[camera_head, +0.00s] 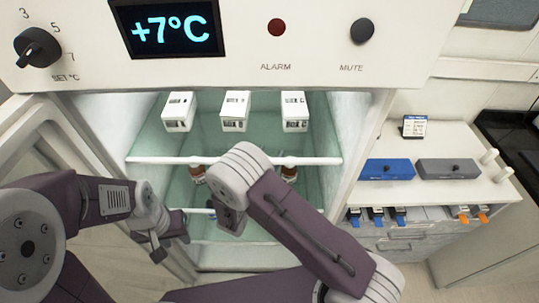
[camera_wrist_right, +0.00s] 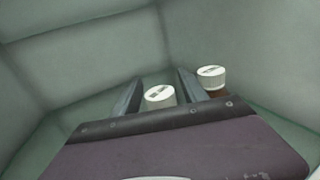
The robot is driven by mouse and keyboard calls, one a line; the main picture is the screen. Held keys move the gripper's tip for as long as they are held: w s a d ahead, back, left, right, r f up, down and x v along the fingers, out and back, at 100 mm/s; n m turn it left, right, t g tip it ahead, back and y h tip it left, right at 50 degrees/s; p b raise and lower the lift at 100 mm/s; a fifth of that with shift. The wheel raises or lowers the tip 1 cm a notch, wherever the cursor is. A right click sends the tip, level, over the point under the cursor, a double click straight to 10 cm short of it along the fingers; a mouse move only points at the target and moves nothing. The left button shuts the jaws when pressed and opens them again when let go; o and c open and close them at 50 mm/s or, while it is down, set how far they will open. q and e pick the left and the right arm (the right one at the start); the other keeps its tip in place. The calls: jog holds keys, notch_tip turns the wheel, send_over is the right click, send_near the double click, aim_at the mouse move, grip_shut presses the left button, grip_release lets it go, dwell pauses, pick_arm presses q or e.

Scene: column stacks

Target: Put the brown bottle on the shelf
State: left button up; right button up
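My right gripper (camera_head: 230,218) reaches into the open cold cabinet, partly hidden by my own wrist. In the right wrist view its two fingers (camera_wrist_right: 160,92) stand close on both sides of a bottle with a white cap (camera_wrist_right: 160,97), and look shut on it. That bottle's body is hidden behind my gripper. A second white-capped brown bottle (camera_wrist_right: 211,78) stands to its right. In the head view, brown bottles show at the left (camera_head: 198,173) and right (camera_head: 289,172) behind the shelf's white front edge (camera_head: 160,160). My left gripper (camera_head: 152,248) hangs in front of the cabinet, apart from the bottles; its fingers are unclear.
Three white boxes (camera_head: 236,110) stand on the upper shelf. The cabinet's door (camera_head: 35,145) is open at the left; its panel (camera_head: 250,45) reads +7°C. A side counter (camera_head: 440,140) at the right holds a blue block (camera_head: 389,170) and a grey block (camera_head: 447,170).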

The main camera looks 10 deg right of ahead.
jog(key=shift+r+p, duration=0.35)
jog(key=shift+r, duration=0.05)
jog(key=b+v, duration=0.3)
jog(key=v, duration=0.9)
jog(key=shift+f, duration=0.2)
